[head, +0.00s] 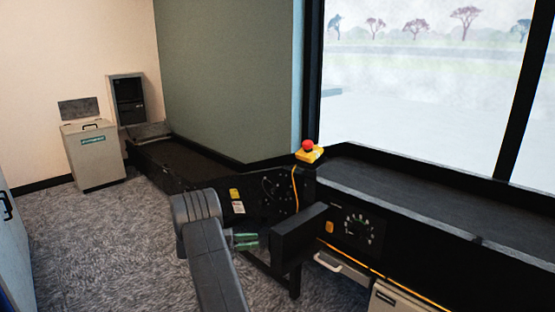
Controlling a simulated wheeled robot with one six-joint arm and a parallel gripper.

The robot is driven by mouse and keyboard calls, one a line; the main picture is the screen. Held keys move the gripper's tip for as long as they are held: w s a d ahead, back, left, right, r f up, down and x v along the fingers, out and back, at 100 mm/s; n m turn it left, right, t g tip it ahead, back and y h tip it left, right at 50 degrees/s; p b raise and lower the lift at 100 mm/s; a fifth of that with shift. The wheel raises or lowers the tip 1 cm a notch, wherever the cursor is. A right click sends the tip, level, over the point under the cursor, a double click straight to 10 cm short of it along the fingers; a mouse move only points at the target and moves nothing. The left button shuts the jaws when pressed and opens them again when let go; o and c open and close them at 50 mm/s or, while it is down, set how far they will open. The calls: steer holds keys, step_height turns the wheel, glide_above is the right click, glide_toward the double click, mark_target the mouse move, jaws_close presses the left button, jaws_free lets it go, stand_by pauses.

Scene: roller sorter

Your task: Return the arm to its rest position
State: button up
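My grey arm (215,262) rises from the bottom of the head view and bends at a rounded joint (196,207) in front of the roller sorter. Short parts with green on them (245,240) stick out to the right behind the arm link; they look like the end of my gripper. Most of the gripper is hidden by the arm. I cannot tell whether it is open or shut, and I see nothing held in it.
The black sorter (400,195) runs along the wall and window, with dials and a black block (298,233) close to the arm's end. A red and yellow emergency button (309,150) stands on it. A pale bin (93,155) is far left. Carpet (100,240) is clear at left.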

steer(key=d, duration=0.3)
steer(key=w+d, duration=0.1)
steer(key=d, duration=0.1)
steer(key=shift+d, duration=0.35)
